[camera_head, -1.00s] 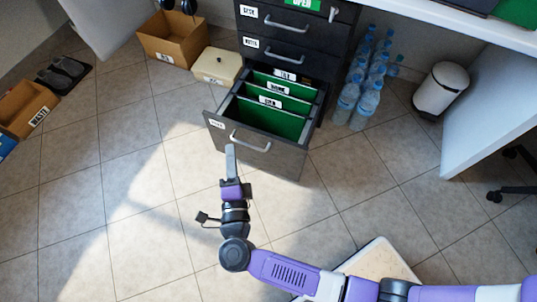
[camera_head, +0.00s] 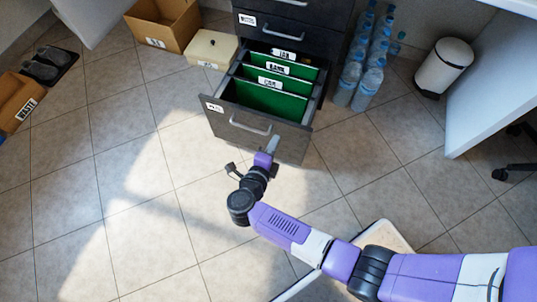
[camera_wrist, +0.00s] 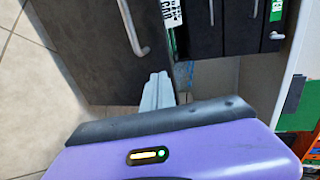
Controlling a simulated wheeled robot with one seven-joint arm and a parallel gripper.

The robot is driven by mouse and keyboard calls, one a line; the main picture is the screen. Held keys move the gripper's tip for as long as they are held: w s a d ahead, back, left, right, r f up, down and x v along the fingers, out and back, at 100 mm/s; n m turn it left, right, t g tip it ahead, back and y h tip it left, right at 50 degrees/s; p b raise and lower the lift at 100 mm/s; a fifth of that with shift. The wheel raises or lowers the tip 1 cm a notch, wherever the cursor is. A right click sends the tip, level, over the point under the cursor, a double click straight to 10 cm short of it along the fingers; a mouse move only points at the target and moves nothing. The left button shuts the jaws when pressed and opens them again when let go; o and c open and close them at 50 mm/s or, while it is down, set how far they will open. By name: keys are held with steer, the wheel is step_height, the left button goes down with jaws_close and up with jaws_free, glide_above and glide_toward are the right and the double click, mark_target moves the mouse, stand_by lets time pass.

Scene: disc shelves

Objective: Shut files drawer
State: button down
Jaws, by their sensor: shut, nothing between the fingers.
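The files drawer (camera_head: 262,130) is the bottom drawer of a dark cabinet and stands pulled out in the head view. It holds green hanging folders (camera_head: 268,98) with white labels. Its front has a grey bar handle (camera_head: 250,124) and a small label at the left. My gripper (camera_head: 273,144) is shut and empty, with its fingertips at the drawer front, just below and right of the handle. In the wrist view my shut fingers (camera_wrist: 157,90) are beside the dark drawer front (camera_wrist: 80,45). I cannot tell whether they touch it.
Water bottles (camera_head: 365,65) stand right of the cabinet, with a white bin (camera_head: 443,67) beyond. A cream box (camera_head: 211,48) and a cardboard box (camera_head: 165,24) stand to the left. The tiled floor in front of the drawer is clear.

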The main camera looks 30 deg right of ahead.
mark_target(283, 124)
steer(key=shift+w+d+f+b, duration=0.1)
steer(key=shift+w+d+b, duration=0.3)
steer(key=shift+w+d, duration=0.5)
steer(key=shift+w+d+b, duration=0.35)
steer(key=shift+w+d, duration=0.2)
steer(key=shift+d, duration=0.55)
steer(key=shift+d, duration=0.1)
